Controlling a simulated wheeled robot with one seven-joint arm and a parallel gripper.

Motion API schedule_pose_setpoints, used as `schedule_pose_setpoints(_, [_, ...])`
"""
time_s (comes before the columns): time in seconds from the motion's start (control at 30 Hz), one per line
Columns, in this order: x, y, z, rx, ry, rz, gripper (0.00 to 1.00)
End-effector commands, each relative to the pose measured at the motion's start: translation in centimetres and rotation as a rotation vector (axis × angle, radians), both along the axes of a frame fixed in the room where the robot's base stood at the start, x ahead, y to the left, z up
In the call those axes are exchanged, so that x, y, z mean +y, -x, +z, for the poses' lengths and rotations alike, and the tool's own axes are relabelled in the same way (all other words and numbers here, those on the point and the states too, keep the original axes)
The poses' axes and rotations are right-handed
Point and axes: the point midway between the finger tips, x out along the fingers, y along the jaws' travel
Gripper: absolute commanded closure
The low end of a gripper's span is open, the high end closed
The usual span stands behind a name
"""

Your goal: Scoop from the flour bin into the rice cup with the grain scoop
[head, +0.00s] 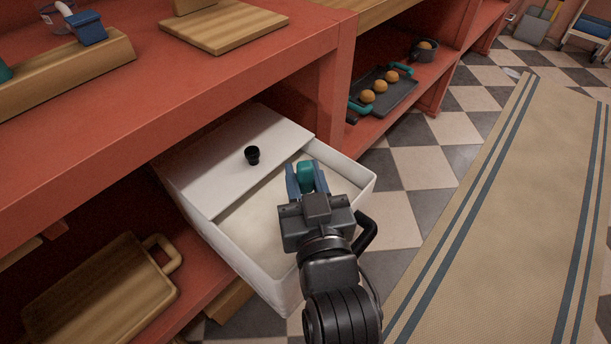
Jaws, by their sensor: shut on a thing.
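The white flour bin (245,262) is on the lower shelf and sticks out past the shelf front. Its white lid (228,165) with a black knob (252,155) covers the back left part. Pale flour (262,222) shows in the uncovered part. My gripper (306,178) is over this opening, its blue fingers shut on a teal piece, which looks like the handle of the grain scoop (306,174). The scoop's bowl is hidden, so I cannot tell whether it touches the flour. I cannot make out the rice cup.
The red upper shelf (150,110) overhangs the bin's back. It holds a wooden board (222,30) and a wooden block (75,75) with a blue item (86,28). A dark tray (388,92) of buns and a cutting board (100,290) flank the bin.

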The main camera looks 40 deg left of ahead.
Motion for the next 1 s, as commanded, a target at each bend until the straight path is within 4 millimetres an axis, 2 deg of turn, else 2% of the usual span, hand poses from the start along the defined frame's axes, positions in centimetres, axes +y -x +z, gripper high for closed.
schedule_pose_setpoints(0.03, [0.0,0.0,0.6,-0.001,-0.001,0.000,1.00])
schedule_pose_setpoints(1.0, [0.1,0.0,5.9,-0.001,-0.002,0.001,1.00])
